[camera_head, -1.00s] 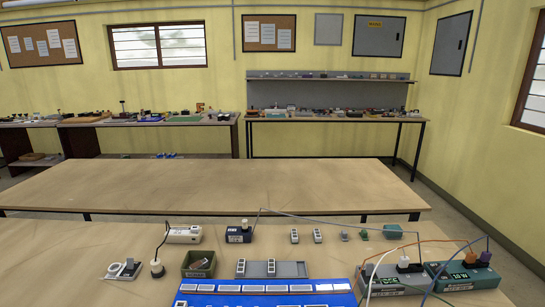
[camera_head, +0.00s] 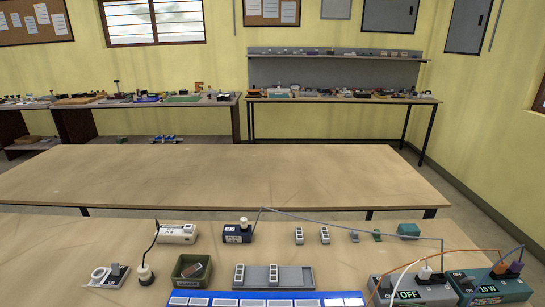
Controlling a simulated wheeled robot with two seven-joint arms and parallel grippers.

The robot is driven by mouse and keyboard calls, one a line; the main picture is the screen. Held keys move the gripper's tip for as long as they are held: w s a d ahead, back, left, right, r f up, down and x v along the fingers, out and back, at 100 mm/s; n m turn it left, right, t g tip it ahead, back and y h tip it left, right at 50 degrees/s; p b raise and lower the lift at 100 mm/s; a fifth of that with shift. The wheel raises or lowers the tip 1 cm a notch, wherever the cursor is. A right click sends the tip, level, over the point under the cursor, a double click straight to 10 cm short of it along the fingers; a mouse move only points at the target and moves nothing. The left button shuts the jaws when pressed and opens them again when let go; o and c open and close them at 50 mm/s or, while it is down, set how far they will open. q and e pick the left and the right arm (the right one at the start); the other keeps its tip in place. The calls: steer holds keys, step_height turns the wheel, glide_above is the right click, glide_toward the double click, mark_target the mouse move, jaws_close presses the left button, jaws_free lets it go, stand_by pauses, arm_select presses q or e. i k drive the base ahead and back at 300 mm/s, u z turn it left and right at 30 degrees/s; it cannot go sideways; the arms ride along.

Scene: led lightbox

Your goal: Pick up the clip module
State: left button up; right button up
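No label shows which piece is the clip module. Several small modules stand in a row at the table's back right. Two are upright white-and-grey modules, a left one (camera_head: 299,236) and a right one (camera_head: 324,235). To their right are a small grey piece (camera_head: 355,236) and a small green piece (camera_head: 377,236). Two more white-faced modules sit on a grey tray (camera_head: 300,281) near the front middle, one at its left end (camera_head: 239,275) and one at its middle (camera_head: 273,274). Neither of my grippers is in view.
A blue panel (camera_head: 190,299) lies at the front edge. A grey box reading OFF (camera_head: 408,293) and a teal box reading 1.0 W (camera_head: 490,290) stand at right with cables. A green bin (camera_head: 191,269) and a teal block (camera_head: 408,230) are nearby.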

mark_target(274, 269)
steer(key=k, duration=0.5)
steer(key=u, duration=2.55)
steer(key=k, duration=1.65)
steer(key=z, duration=2.3)
steer(key=i, duration=0.5)
